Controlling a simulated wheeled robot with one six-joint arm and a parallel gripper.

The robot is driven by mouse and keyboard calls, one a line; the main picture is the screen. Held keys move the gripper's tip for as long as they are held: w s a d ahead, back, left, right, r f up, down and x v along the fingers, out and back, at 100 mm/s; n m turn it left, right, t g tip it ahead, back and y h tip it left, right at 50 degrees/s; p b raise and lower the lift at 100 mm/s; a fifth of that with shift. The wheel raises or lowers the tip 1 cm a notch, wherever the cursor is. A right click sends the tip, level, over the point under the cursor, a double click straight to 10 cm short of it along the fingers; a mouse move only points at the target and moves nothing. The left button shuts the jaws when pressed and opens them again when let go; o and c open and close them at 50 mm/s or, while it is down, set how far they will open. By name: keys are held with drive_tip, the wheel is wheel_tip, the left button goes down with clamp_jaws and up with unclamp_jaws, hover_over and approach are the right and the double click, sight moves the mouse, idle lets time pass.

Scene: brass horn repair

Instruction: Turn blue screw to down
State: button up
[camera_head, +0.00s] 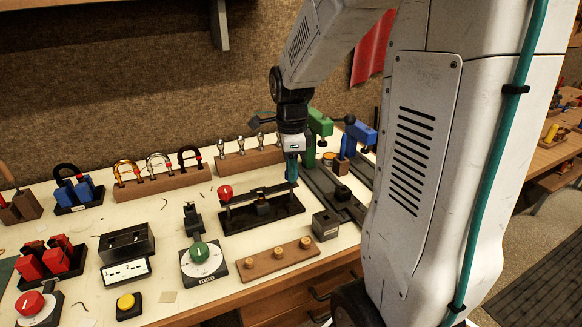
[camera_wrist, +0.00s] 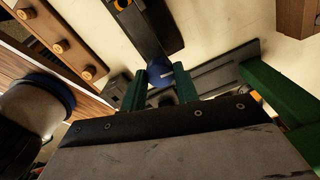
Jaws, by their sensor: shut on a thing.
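The blue screw (camera_wrist: 160,73) shows as a round blue knob with a pale mark, between the green fingers of my gripper (camera_wrist: 157,88) in the wrist view. My gripper is shut on it. In the head view my gripper (camera_head: 291,172) points straight down at the right end of a black fixture (camera_head: 262,217). The blue screw is hidden there behind the fingers. A red knob (camera_head: 225,192) stands at the fixture's left end, and a dark bar (camera_head: 262,196) runs between the two ends. The fixture's dark bar also shows in the wrist view (camera_wrist: 157,25).
A wooden strip with pegs (camera_head: 278,259) lies in front, with a small dark box (camera_head: 326,226) beside it. A green dial (camera_head: 200,252) stands front left. Green (camera_head: 320,122) and blue (camera_head: 362,131) clamps stand close behind on the right. Racks with shackles (camera_head: 160,181) stand behind left.

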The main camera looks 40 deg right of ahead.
drive_tip(key=n, duration=0.5)
drive_tip(key=shift+n, duration=0.3)
drive_tip(key=n, duration=0.4)
drive_tip(key=shift+n, duration=0.3)
drive_tip(key=n, duration=0.4)
drive_tip(key=shift+n, duration=0.3)
drive_tip(key=n, duration=0.4)
drive_tip(key=shift+n, duration=0.3)
drive_tip(key=n, duration=1.3)
drive_tip(key=shift+n, duration=2.4)
